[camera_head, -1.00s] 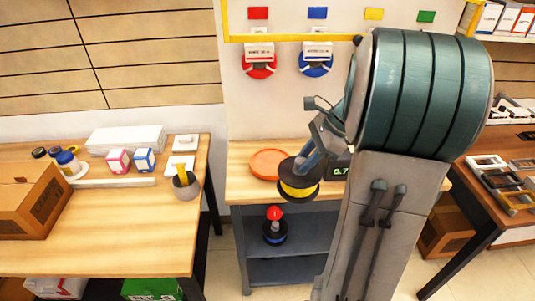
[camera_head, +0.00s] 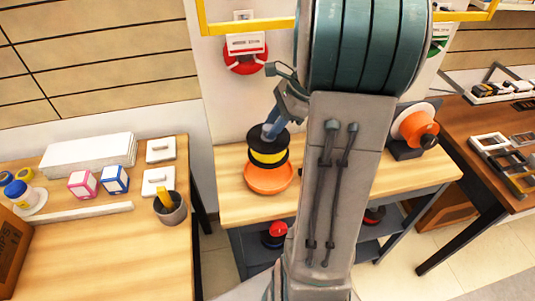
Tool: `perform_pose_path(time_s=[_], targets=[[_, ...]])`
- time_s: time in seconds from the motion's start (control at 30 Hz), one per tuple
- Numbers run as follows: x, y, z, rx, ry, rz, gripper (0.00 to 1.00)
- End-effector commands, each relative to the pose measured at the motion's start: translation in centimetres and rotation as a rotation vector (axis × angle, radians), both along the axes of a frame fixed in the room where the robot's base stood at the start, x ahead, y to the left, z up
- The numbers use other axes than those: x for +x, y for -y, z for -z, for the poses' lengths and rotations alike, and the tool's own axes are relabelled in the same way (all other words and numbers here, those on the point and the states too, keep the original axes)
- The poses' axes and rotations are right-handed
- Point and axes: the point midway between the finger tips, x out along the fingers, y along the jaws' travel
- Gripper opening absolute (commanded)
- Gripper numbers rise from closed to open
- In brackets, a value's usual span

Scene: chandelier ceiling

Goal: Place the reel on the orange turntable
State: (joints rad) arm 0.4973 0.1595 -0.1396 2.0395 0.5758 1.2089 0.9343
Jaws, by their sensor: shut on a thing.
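The reel (camera_head: 268,158) has black flanges and a yellow middle. My gripper (camera_head: 268,132) is shut on its top and holds it upright from above. The orange turntable (camera_head: 270,184) is a round disc on the wooden workbench (camera_head: 234,212). The reel is over the back part of the turntable in the picture and hides it there. I cannot tell whether the reel's lower flange touches the turntable or hangs just above it. My arm hides the bench to the right of the turntable.
A red reel (camera_head: 246,60) hangs on the wall panel behind. An orange and white device (camera_head: 414,128) stands at the bench's right end. A red-topped item (camera_head: 275,233) is on the lower shelf. The left table (camera_head: 110,240) holds boxes and a grey cup (camera_head: 169,208).

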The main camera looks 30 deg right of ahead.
Motion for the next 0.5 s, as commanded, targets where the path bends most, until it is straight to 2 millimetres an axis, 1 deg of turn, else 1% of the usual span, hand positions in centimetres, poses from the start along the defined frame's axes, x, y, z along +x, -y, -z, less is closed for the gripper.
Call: perform_pose_path(time_s=[0.03,0.1,0.2,0.37,0.5], targets=[[-0.1,0.0,1.0,0.003,-0.004,0.003,0.00],[-0.1,0.0,2.3,0.003,-0.004,0.002,0.00],[0.0,0.0,3.5,0.001,-0.002,0.001,0.00],[0.0,0.0,4.6,0.001,-0.001,-0.001,0.00],[0.0,-0.1,6.5,0.002,-0.004,-0.001,0.00]])
